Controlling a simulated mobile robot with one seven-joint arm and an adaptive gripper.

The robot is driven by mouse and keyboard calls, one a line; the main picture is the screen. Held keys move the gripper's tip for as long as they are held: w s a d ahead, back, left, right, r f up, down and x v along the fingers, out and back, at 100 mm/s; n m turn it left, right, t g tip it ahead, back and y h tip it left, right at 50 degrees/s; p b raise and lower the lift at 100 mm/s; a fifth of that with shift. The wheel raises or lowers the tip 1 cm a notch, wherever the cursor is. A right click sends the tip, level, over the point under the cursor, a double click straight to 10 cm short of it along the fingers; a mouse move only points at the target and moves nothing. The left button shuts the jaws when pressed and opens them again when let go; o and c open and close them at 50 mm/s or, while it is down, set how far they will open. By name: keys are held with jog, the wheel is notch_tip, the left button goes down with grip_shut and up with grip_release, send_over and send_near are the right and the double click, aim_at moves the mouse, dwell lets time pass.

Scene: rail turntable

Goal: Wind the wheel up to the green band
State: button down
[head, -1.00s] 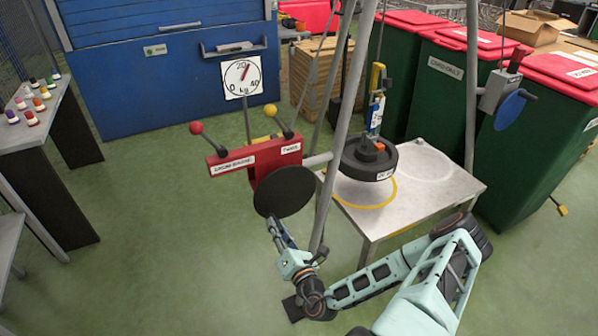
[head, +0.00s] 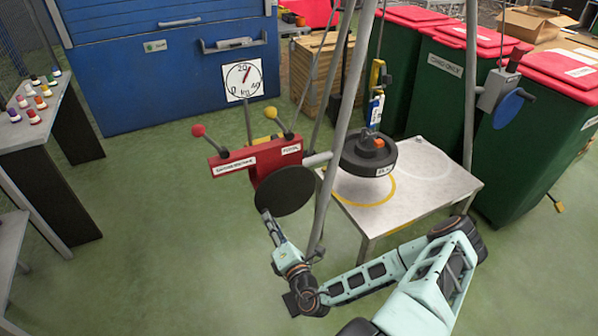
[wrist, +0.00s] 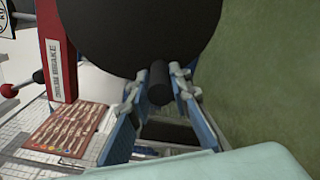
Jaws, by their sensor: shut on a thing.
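My gripper (head: 267,216) is at the dark crank disc (head: 284,191) on the front of the red winch (head: 248,162). In the wrist view my gripper (wrist: 158,88) is shut on the disc's short dark handle (wrist: 158,76), its fingers on both sides. The winch carries a red-knobbed lever and a yellow-knobbed lever; the brake label also shows in the wrist view. A thick black wheel (head: 367,160) with an orange piece on top hangs from a hook block (head: 376,100). It appears slightly above the table, over a yellow ring. I cannot make out a green band.
A grey table (head: 430,198) stands under the wheel, between tripod legs (head: 342,120). A dial (head: 243,80) is behind the winch. Green bins (head: 440,100) stand at right, a bench (head: 30,130) at left. The green floor in front is mostly clear.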

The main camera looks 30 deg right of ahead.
jog(key=c, duration=1.6)
grip_release()
jog(key=shift+a+r, duration=0.4)
jog(key=shift+d, duration=0.15)
jog(key=shift+f, duration=0.1)
jog(key=shift+s, duration=0.1)
jog(key=shift+s+d+p, duration=0.15)
jog(key=shift+s+p, duration=0.75)
jog(key=shift+s, duration=3)
